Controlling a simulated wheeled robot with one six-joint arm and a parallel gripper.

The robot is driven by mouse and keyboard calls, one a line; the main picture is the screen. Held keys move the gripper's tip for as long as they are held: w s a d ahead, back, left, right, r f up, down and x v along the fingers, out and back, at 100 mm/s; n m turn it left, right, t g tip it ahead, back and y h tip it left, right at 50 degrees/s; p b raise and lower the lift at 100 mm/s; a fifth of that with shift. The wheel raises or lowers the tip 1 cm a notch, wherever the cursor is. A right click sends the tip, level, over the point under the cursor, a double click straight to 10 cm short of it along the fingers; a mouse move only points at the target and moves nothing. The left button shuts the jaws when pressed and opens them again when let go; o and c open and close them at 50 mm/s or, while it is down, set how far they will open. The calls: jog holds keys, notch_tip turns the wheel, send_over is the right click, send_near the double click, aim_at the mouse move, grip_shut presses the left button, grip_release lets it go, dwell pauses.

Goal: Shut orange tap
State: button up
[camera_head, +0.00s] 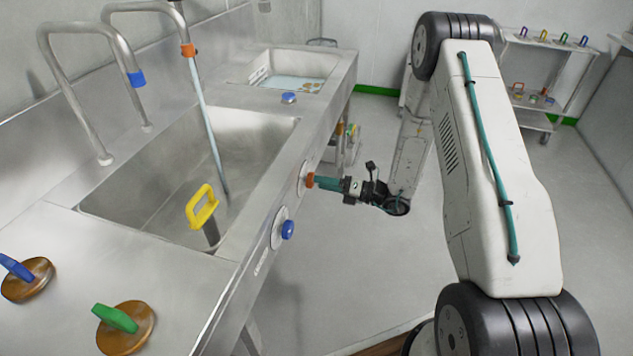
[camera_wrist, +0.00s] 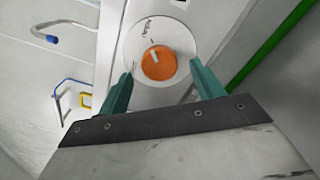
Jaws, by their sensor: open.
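The orange tap knob (camera_head: 310,180) is on the front panel of the steel sink unit. It fills the middle of the wrist view (camera_wrist: 159,64), on a round white plate with a pale pointer mark. My gripper (camera_head: 321,182) is at the knob; in the wrist view its teal fingers (camera_wrist: 162,74) are open, one on each side of the knob. I cannot tell if they touch it. The spout with the orange band (camera_head: 188,50) pours a pale blue stream of water (camera_head: 206,120) into the basin (camera_head: 140,185).
A blue knob (camera_head: 287,229) is on the same panel, nearer. A spout with a blue band (camera_head: 137,79) shows no stream. A yellow-handled tool (camera_head: 202,207) stands in the basin. Blue- and green-handled discs (camera_head: 125,328) lie on the counter. Shelves (camera_head: 540,85) stand at the back right.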

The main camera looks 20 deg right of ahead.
aim_at(309, 180)
jog(key=shift+x, duration=1.5)
jog(key=c, duration=1)
jog(key=shift+n, duration=8.9)
